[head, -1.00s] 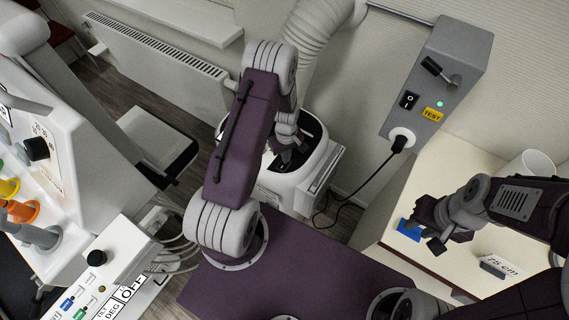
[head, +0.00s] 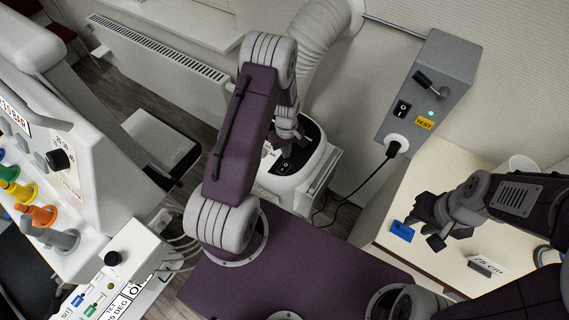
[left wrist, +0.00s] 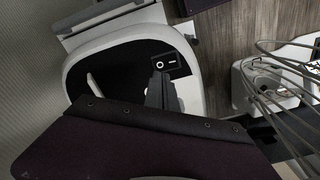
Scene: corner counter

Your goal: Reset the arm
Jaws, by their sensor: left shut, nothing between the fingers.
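My left gripper (head: 291,148) hangs over the white floor unit (head: 313,160) with a black top, its fingers together and empty. In the left wrist view the shut fingers (left wrist: 160,90) point at the unit's black panel, beside its rocker switch (left wrist: 171,64). I cannot tell whether they touch it. The switch shows just below the fingers in the head view (head: 284,166). My right gripper (head: 424,232) is over the cream counter, its fingers spread, near a blue tag (head: 402,231). I see nothing held in it.
A grey wall box (head: 428,90) with a lever, switch and plugged-in cable is at the back right. A white console (head: 60,110) with coloured knobs stands at the left.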

